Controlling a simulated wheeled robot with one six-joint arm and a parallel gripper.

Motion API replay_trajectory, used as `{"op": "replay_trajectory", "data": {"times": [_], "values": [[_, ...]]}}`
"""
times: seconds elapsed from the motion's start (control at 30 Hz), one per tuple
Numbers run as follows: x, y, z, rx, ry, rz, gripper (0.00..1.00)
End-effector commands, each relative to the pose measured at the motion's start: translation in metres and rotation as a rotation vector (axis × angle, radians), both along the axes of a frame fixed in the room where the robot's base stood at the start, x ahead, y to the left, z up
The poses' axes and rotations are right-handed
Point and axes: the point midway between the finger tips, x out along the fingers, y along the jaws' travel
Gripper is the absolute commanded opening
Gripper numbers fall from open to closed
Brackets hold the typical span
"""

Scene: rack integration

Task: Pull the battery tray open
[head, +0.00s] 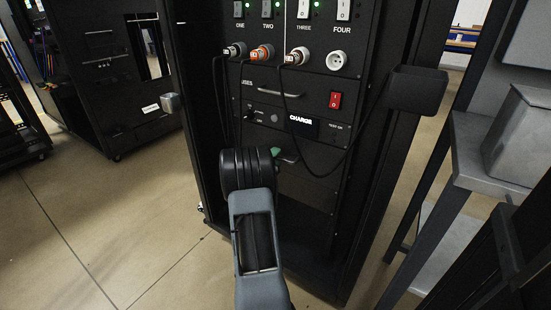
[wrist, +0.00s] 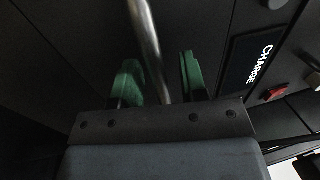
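The battery tray appears to be the black front panel (head: 318,168) low in the rack, just under the panel with the CHARGE label. It looks shut, flush with the panels above. In the wrist view, a bare metal handle bar (wrist: 147,35) runs down between the two green fingers of my gripper (wrist: 160,75). A gap shows on each side of the bar, so the fingers are open around it and not clamped. In the head view, my gripper (head: 282,155) is at the tray front. My wrist hides most of the handle there.
Cables hang from plugs (head: 262,54) above, and one black cable (head: 335,165) loops down across the tray front. A red switch (head: 336,100) and a drawer handle (head: 279,93) sit higher. A grey shelf stand (head: 480,165) is close on the right. Floor is clear at left.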

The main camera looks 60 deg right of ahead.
Motion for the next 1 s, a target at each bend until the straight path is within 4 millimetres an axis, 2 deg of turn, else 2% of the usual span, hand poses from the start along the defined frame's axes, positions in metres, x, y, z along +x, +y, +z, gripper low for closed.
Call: {"op": "replay_trajectory", "data": {"times": [0.13, 0.53, 1.0], "values": [[0.0001, 0.0001, 0.0, 0.0, 0.0, 0.0, 0.39], [0.0002, 0.0003, 0.0, 0.0, -0.001, 0.0, 0.01], [0.0, 0.0019, -0.0005, -0.001, 0.0, -0.006, 0.0]]}}
